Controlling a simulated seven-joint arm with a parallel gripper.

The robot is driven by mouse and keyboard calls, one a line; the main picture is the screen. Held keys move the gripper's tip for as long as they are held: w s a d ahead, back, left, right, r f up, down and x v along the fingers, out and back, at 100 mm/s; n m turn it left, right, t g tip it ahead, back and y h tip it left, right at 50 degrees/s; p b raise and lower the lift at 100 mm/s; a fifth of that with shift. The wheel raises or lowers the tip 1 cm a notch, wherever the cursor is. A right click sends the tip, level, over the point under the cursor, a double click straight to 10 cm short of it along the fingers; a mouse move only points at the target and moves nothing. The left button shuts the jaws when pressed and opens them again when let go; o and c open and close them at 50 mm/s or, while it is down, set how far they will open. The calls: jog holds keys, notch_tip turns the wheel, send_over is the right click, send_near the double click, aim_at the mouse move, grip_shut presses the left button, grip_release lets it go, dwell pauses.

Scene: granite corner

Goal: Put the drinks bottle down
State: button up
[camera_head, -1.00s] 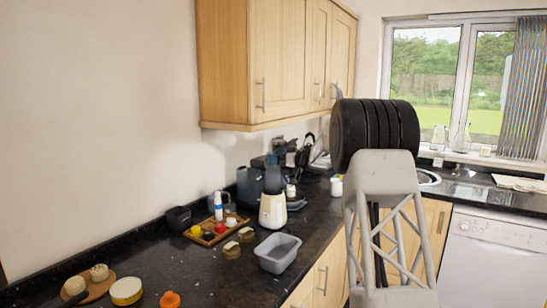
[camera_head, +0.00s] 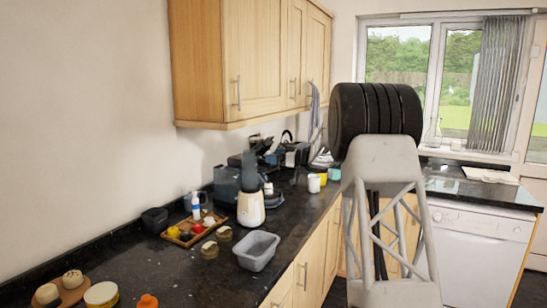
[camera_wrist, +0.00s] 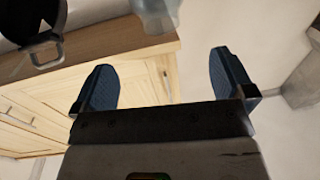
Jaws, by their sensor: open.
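A slim white and blue bottle (camera_head: 196,207) stands upright on a small wooden tray (camera_head: 172,236) on the dark counter in the head view. I cannot tell for sure whether it is the drinks bottle. In the wrist view my gripper (camera_wrist: 165,85) is open, its two dark blue fingers wide apart with nothing between them. Wooden cabinet fronts and pale floor show beyond the fingers. A clear vessel (camera_wrist: 155,14) shows at the top edge, cut off, beyond the fingertips. My gripper is hidden behind my own arm in the head view.
The dark counter (camera_head: 130,262) holds a cream blender (camera_head: 251,208), a grey tub (camera_head: 258,250), mugs (camera_head: 314,183) and a round board (camera_head: 72,290). Wall cabinets (camera_head: 245,60) hang above. A white dishwasher (camera_head: 480,250) stands at right. A black round item (camera_wrist: 35,40) shows at the wrist view's upper left.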

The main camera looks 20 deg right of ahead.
dwell(0.7)
jog(key=s+a+r+m+t+h, duration=0.4)
jog(key=s+r+t+h, duration=0.15)
jog(key=r, duration=0.25)
jog(key=s+a+r+m+h, duration=0.2)
jog(key=s+m+h, duration=0.45)
jog(key=s, duration=0.85)
jog(key=s+a+f+g, duration=0.3)
jog(key=s+f, duration=0.3)
jog(key=s, duration=1.2)
jog(key=s+a+f+g+h, duration=0.1)
jog(key=s+a+f+g, duration=0.3)
jog(key=s, duration=1.3)
jog(key=s+a+f+g+h, duration=0.1)
jog(key=s+a+f+g, duration=0.3)
jog(key=s, duration=1.4)
notch_tip(320, 180, down, 6)
jog(key=g, duration=0.3)
jog(key=shift+s+a+f, duration=0.15)
jog(key=shift+s+a, duration=0.05)
jog(key=shift+s, duration=0.15)
